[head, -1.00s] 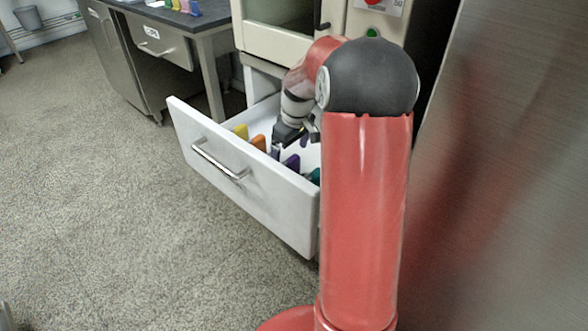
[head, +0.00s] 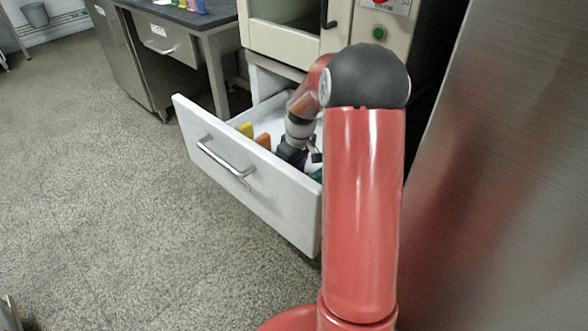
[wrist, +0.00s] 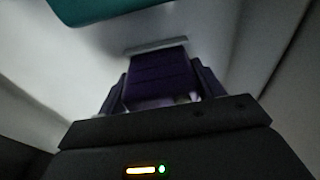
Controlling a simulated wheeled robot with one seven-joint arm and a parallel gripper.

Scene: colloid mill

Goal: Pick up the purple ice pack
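The purple ice pack (wrist: 157,78) is in the middle of the wrist view, between the two fingers of my gripper (wrist: 162,88). One finger is close along each side of it. The view is dark, and I cannot tell whether the fingers press on the pack or stand just apart from it. In the head view my gripper (head: 300,155) is low inside the open white drawer (head: 250,185). The pack is mostly hidden there by my gripper and the drawer front.
A yellow pack (head: 246,129) and an orange pack (head: 263,141) stand in the drawer left of my gripper. A teal pack (head: 317,175) is to its right, also at the top of the wrist view (wrist: 100,8). The drawer walls are close around. A metal panel (head: 500,180) stands at right.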

